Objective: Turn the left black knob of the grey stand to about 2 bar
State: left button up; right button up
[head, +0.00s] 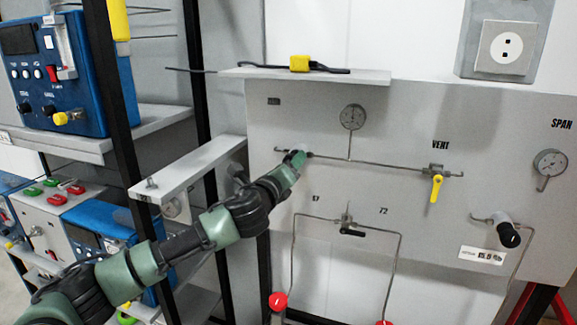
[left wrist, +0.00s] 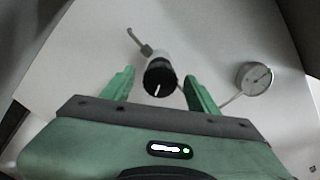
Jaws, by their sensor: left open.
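The left black knob (left wrist: 159,78) sits on the grey stand (head: 400,130), with a white line on its face. In the left wrist view it is between the two green fingers of my left gripper (left wrist: 159,73), which is open with a gap on both sides. In the head view my left gripper (head: 297,157) is at the left end of the upper pipe and hides most of that knob. The knob's round gauge (left wrist: 254,78) also shows in the head view (head: 352,117); its reading is too small to tell. My right gripper is not in view.
A ledge with a yellow item (head: 299,63) runs above. A black-framed shelf with blue devices (head: 62,75) stands at left.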

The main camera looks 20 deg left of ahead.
pick_arm(q)
jog(key=s+b, duration=0.3)
jog(key=s, duration=0.4)
jog(key=shift+s+a, duration=0.15)
jog(key=shift+s, duration=0.2)
